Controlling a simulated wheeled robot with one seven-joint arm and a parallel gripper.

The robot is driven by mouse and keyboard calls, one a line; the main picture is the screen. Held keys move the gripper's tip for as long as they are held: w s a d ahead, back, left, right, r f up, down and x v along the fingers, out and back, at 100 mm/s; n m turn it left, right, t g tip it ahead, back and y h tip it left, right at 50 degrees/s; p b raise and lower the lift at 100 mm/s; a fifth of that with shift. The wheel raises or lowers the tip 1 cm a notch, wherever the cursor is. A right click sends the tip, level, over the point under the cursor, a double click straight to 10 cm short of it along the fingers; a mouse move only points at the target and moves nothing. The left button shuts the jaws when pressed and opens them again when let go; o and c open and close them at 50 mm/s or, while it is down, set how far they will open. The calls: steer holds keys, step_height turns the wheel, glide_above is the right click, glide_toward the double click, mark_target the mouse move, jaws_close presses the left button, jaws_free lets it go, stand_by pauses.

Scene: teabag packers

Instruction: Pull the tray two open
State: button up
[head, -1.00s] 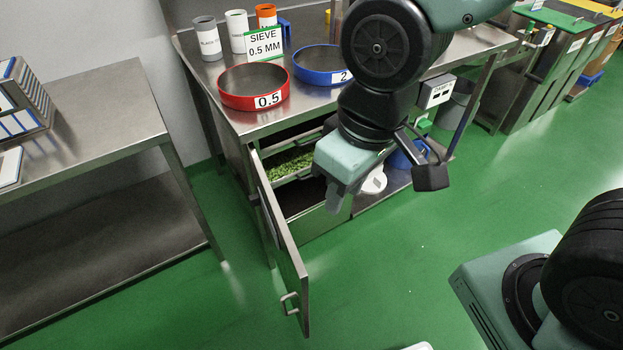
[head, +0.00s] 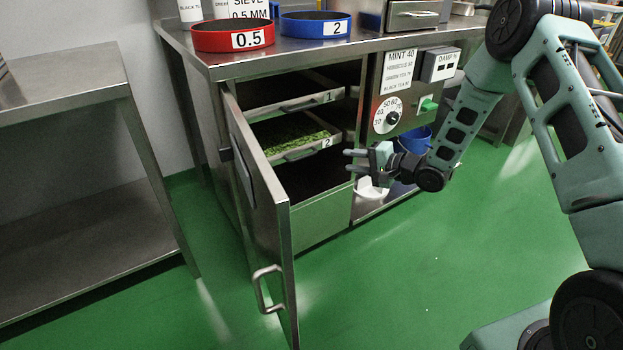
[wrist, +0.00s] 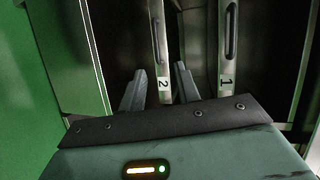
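Tray two (head: 290,134) is a metal tray of green leaf inside the open cabinet, with a front handle and a "2" label. It sits on the level below tray one (head: 285,98). My gripper (head: 349,160) is at the right side of the cabinet opening, right of the "2" label, its fingers pointing left. In the wrist view, the fingers of my gripper (wrist: 161,88) are apart, and the front edge of tray two (wrist: 160,50) appears between them. I cannot tell whether they touch it. Tray one (wrist: 228,45) is right of them there.
The cabinet door (head: 262,200) stands swung open at the left, its handle towards the front. A control panel with a dial (head: 388,115) is right of the opening. Red (head: 205,40) and blue (head: 300,28) sieves sit on top. Green floor in front is clear.

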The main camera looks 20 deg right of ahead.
mark_target(305, 157)
steer(key=shift+m+y, duration=0.3)
steer(key=shift+m, duration=0.2)
steer(key=shift+w+d+f+b+x, duration=0.25)
steer(key=shift+b+x, duration=0.75)
steer(key=shift+x, duration=1.7)
steer(key=shift+s+d+f+b+x, duration=0.1)
steer(key=shift+f+b+x, duration=0.25)
steer(key=shift+b+x, duration=1.55)
steer(key=shift+w+d+f+b+x, duration=0.15)
steer(key=shift+f+x, duration=0.15)
steer(key=shift+x, duration=3.25)
steer(key=shift+s, duration=0.1)
jaws_close()
